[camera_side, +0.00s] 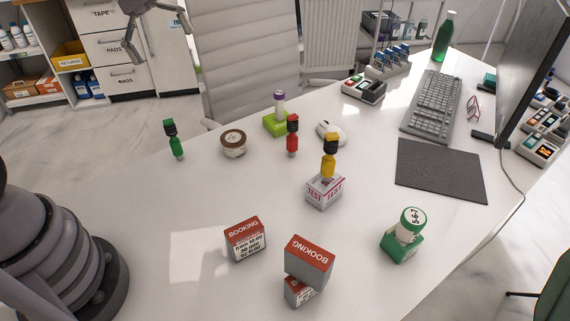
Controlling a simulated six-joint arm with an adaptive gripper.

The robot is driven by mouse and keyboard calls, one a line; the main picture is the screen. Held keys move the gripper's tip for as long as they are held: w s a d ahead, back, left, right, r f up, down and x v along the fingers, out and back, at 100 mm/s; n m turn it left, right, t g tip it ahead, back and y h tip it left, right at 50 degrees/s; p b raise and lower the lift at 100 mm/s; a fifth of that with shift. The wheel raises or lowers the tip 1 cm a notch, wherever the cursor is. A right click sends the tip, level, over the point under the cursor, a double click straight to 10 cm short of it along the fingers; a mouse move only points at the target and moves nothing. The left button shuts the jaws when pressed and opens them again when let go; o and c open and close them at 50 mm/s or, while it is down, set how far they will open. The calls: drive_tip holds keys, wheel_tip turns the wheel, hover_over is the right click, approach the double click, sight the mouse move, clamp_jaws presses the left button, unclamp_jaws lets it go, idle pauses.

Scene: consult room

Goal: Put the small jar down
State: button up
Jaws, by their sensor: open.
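A small white jar with a brown lid (233,144) stands upright on the white table, toward its far left part. My gripper (161,48) is at the top left of the picture, up and away from the jar. Its fingers are spread apart, with nothing between them. The jar is not touched by the gripper, and nothing hides it.
A green figure-like bottle (175,140) stands left of the jar; a lime block (271,127) and a red bottle (292,140) are to its right. Booking boxes (246,239), a test box (323,194) and a green-lidded container (411,222) stand nearer. The table's left part is clear.

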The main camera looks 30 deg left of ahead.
drive_tip(key=s+a+r+m+t+y, duration=0.1)
drive_tip(key=s+r+m+t+y, duration=0.2)
drive_tip(key=s, duration=0.6)
drive_tip(key=s+a+r+m+t+y, duration=0.1)
drive_tip(key=s+r+m+t+y, duration=0.2)
drive_tip(key=s, duration=0.6)
drive_tip(key=shift+s+a+r+m+t+y, duration=0.15)
drive_tip(key=shift+s+r+m+t+y, duration=0.15)
drive_tip(key=shift+r+m+y, duration=0.45)
drive_tip(key=shift+f, duration=0.25)
